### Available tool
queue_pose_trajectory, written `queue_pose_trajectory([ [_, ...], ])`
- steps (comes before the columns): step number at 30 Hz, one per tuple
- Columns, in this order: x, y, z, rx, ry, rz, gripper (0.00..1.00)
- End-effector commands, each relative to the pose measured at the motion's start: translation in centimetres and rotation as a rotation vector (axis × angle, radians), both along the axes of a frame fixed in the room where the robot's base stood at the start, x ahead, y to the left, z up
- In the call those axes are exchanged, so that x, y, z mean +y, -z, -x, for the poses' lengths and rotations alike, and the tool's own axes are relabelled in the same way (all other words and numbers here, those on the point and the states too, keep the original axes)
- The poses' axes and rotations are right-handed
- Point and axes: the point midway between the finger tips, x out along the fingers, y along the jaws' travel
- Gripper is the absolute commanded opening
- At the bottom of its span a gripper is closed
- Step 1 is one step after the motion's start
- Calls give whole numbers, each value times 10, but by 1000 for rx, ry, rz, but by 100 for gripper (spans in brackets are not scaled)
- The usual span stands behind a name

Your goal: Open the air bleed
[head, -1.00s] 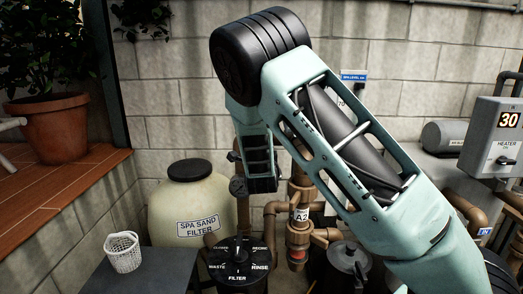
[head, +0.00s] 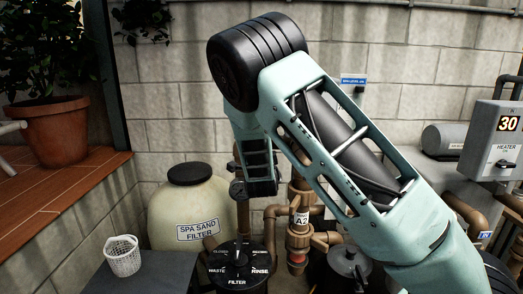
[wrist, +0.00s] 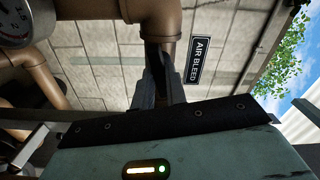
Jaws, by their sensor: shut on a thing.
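The air bleed shows in the wrist view as a dark, narrow piece (wrist: 157,58) below a brown pipe fitting (wrist: 150,15). A black "AIR BLEED" label (wrist: 198,60) hangs beside it. My gripper (wrist: 163,80) has its two grey fingers closed around the lower part of this dark piece. The fingers hide much of it, so I cannot tell how far it is turned. In the head view my arm covers the gripper and the bleed.
A round gauge (wrist: 28,20) and brown pipes stand close by. The head view shows the spa sand filter (head: 193,215), a black selector valve (head: 238,265), the A2 valve (head: 300,222), a white basket (head: 122,257) and the heater box (head: 492,140).

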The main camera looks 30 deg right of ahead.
Motion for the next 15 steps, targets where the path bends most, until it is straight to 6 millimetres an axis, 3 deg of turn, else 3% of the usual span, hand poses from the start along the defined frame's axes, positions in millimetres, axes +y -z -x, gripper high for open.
queue_pose_trajectory([
  [15, 1, -2, 0, 455, 0, 672, 0],
])
